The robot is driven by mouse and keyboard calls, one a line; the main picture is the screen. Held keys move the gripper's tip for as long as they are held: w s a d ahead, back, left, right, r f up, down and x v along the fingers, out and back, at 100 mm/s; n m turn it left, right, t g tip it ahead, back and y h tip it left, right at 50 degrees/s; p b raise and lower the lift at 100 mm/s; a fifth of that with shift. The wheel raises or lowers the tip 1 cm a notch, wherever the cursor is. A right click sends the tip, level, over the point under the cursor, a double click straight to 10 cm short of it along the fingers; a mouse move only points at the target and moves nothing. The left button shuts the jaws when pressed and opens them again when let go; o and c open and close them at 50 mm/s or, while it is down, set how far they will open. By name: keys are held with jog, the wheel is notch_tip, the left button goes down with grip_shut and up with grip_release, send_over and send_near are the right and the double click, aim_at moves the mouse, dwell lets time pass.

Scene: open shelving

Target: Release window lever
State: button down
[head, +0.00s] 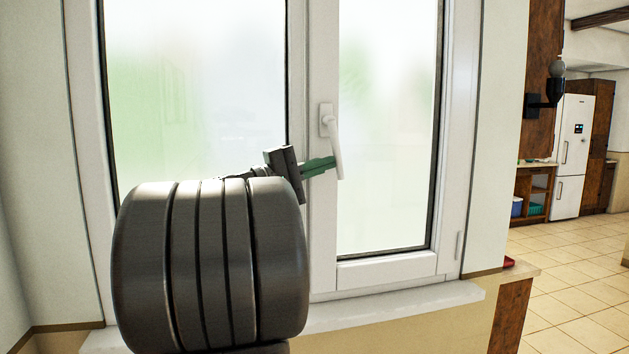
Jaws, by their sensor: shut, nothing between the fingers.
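The white window lever (337,150) is on the frame between the two panes. It hangs down from its mount, tilted slightly to the right at its lower end. My gripper (334,163) comes from the left, with its green fingers shut and nothing between them. The fingertips are at the lower part of the lever on its left side. They seem to touch it or lie very close; I cannot tell which. My dark arm link hides part of the lower left of the window.
The window (375,271) has frosted panes and looks closed. A white sill (400,303) juts out below it. To the right, past the wall edge, are a wall lamp (548,92), a white fridge (572,155) and open tiled floor (570,270).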

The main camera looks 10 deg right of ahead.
aim_at(340, 168)
jog(key=d+h+b, duration=0.1)
jog(key=b, duration=0.1)
jog(key=d+f+t+h+b, duration=0.1)
jog(key=b, duration=0.1)
jog(key=shift+d+f+n+h, duration=0.15)
jog(key=shift+n+h, duration=0.15)
jog(key=shift+h, duration=0.1)
jog(key=shift+d+h+b, duration=0.3)
jog(key=shift+b, duration=0.5)
jog(key=shift+d+r+t+b, duration=0.2)
jog(key=shift+d+t+b, duration=0.1)
jog(key=shift+b, duration=0.2)
jog(key=d+r+b, duration=0.4)
jog(key=d+r, duration=0.1)
jog(key=d, duration=0.1)
jog(key=shift+w+d+r+n, duration=0.2)
jog(key=shift+d+r+n, duration=0.1)
jog(key=shift+d+r, duration=0.1)
jog(key=shift+r, duration=0.1)
